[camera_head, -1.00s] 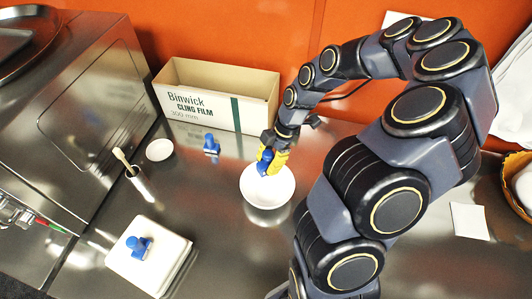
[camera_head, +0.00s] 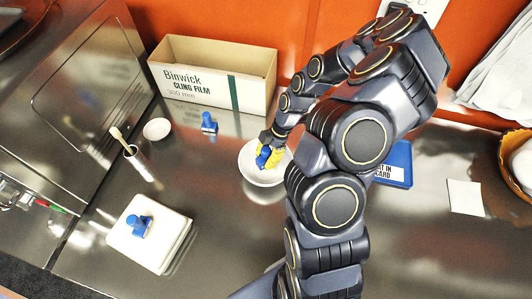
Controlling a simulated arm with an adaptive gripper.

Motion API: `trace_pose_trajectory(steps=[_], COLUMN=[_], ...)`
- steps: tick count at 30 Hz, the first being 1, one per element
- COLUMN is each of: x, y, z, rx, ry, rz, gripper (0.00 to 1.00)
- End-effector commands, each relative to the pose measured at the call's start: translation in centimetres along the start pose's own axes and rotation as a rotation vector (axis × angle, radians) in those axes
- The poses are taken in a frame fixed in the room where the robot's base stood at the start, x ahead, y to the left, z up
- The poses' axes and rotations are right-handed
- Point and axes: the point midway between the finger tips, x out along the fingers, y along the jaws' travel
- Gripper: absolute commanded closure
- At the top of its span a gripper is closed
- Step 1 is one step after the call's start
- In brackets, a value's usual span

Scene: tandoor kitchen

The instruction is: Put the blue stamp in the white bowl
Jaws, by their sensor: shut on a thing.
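My gripper (camera_head: 268,155) has yellow fingers and is shut on a blue stamp (camera_head: 263,157). It holds the stamp over the inside of the white bowl (camera_head: 261,176), low down near its left and middle part. I cannot tell whether the stamp touches the bowl. A second blue stamp (camera_head: 208,123) stands on the steel counter in front of the cardboard box. A third blue stamp (camera_head: 140,225) sits on a stack of white square plates or tiles (camera_head: 158,256) at the lower left.
A cling film box (camera_head: 202,88) stands at the back. A small white dish (camera_head: 157,129) and a metal holder with a brush (camera_head: 139,163) are at left. A blue sign (camera_head: 399,165) is partly behind my arm. A white card (camera_head: 465,197) and a basket (camera_head: 511,155) are at right.

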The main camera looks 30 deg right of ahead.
Motion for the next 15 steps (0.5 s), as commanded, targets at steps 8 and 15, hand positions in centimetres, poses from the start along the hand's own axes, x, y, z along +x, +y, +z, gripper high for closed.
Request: trace_pose_trajectory(steps=[8,15], x=[-0.03,-0.04], y=[0.0,0.0], z=[-0.01,-0.01], rx=[0.0,0.0], ry=[0.0,0.0], rz=[0.0,0.0], gripper=[0.51,0.51])
